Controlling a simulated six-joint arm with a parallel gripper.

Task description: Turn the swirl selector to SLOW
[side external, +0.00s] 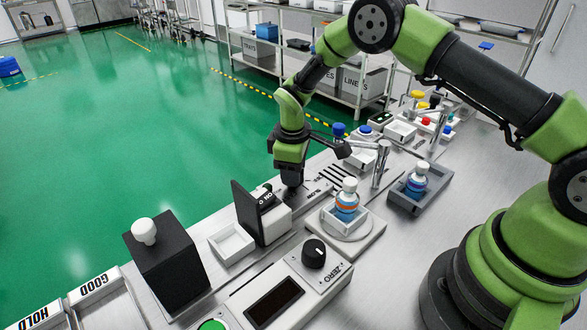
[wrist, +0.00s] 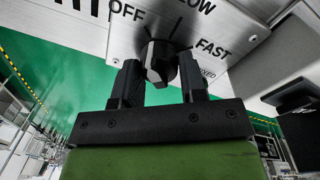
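The swirl selector (wrist: 160,62) is a dark faceted knob on a light metal panel in the wrist view. OFF is printed at its upper left, a cut-off word ending in LOW above right, and FAST to the right. I cannot make out which mark its pointer is at. My gripper (wrist: 160,78) has one finger on each side of the knob. The fingers are apart, but whether they touch it is unclear. In the side external view my gripper (side external: 291,182) points down at the panel, and the knob is hidden behind it.
A white box with a dark upright plate (side external: 246,212) stands close beside my gripper. A bottle with a white cap (side external: 346,200) stands in a tray on a round platform to the right. A black ZERO knob (side external: 314,252) is in front. Another bottle (side external: 417,180) is further right.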

